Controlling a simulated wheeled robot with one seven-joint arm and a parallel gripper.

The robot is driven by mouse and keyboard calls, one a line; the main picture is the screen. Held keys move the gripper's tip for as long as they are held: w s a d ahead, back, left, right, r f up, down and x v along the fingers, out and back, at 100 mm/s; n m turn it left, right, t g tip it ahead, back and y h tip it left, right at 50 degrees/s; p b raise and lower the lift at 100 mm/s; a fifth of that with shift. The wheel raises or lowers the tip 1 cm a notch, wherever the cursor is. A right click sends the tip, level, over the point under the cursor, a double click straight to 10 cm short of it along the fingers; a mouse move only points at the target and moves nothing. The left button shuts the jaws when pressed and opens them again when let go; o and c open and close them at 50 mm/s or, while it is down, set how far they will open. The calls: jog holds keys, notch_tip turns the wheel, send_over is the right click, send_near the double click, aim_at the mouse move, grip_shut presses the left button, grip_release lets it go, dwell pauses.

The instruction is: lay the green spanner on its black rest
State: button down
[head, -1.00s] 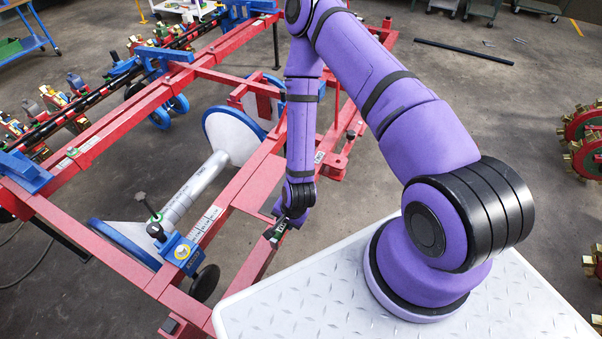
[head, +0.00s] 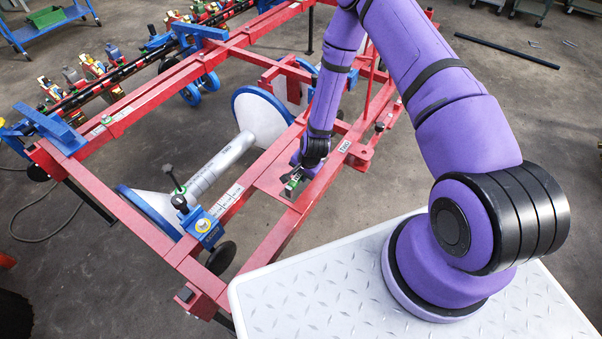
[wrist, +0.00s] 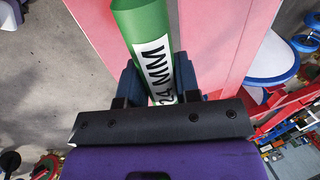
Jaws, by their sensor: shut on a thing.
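The green spanner (wrist: 137,22) has a white "24 MM" label and stands out from between my gripper's fingers in the wrist view. My gripper (wrist: 159,88) is shut on it, with a dark finger on either side. In the head view my gripper (head: 292,182) is low over a flat red plate of the planter frame, with a bit of the green spanner (head: 294,183) showing. I cannot tell whether the spanner touches the plate. I cannot make out the black rest in either view.
The red planter frame (head: 262,233) runs under and around my gripper. A blue clamp (head: 203,227) with a black knob stands to its left, and a white roller disc (head: 262,122) behind it. A metal tread-plate top (head: 330,285) is in front.

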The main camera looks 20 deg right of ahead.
jog(key=shift+w+d, duration=0.2)
jog(key=shift+w, duration=0.7)
jog(key=shift+d+x, duration=0.2)
jog(key=shift+x, duration=0.65)
jog(key=shift+d+x, duration=0.15)
jog(key=shift+x, duration=0.65)
jog(key=shift+f, duration=0.1)
jog(key=c, duration=0.8)
grip_release()
jog(key=shift+f, duration=0.15)
jog(key=v, duration=1.1)
